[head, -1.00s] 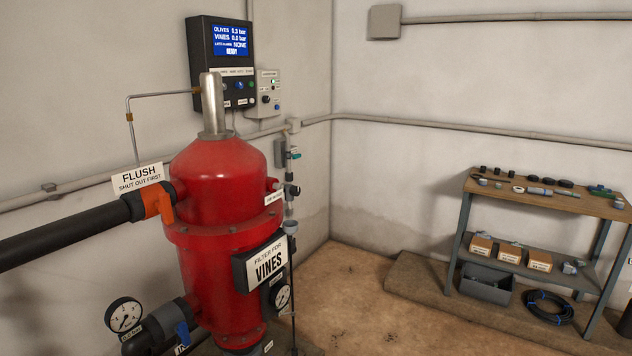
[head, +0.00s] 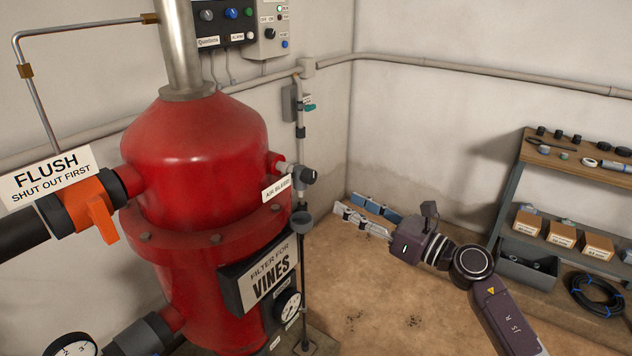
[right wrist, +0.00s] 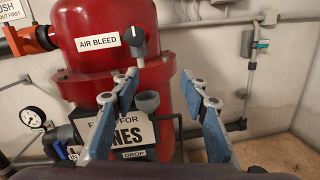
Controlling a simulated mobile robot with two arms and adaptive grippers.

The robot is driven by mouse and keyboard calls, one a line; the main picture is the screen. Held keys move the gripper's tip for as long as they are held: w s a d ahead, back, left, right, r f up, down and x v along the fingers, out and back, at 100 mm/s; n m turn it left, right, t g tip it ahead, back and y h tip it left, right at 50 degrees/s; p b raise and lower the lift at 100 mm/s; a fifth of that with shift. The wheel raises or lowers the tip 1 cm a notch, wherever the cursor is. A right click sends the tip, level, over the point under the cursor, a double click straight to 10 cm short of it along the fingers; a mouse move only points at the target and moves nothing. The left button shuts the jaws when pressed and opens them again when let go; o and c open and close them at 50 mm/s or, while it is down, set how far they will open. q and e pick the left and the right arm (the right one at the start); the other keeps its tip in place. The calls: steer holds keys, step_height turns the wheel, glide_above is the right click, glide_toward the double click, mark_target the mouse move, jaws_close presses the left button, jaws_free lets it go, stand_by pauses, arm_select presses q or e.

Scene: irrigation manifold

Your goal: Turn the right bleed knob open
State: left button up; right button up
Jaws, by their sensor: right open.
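The bleed knob (head: 308,176) is a dark knob on a short pale fitting at the right side of the red filter tank (head: 195,150), next to an "AIR BLEED" label (head: 276,189). In the right wrist view the knob (right wrist: 133,37) shows a light grey pointer, above and beyond the fingers. My right gripper (head: 352,204) is open and empty, to the right of the knob and apart from it. Its two blue-padded fingers (right wrist: 160,80) point toward the tank, with a gap between them. My left gripper is out of view.
A grey drain cup (head: 302,219) on a thin vertical pipe stands below the knob. The "VINES" sign (head: 262,277) and a gauge (head: 289,306) stick out from the tank. An orange flush valve handle (head: 101,217) is at left. A workbench (head: 560,160) stands at right.

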mark_target(313, 178)
step_height(313, 178, up, 6)
steer(key=s+a+n+g, duration=0.2)
steer(key=n, duration=0.5)
steer(key=p+x, duration=0.1)
steer(key=x, duration=0.6)
steer(key=shift+a+p, duration=0.15)
steer(key=shift+p, duration=0.2)
steer(key=shift+w+a, duration=0.2)
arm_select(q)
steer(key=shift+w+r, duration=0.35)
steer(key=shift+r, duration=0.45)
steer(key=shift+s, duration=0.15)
arm_select(e)
jaws_close()
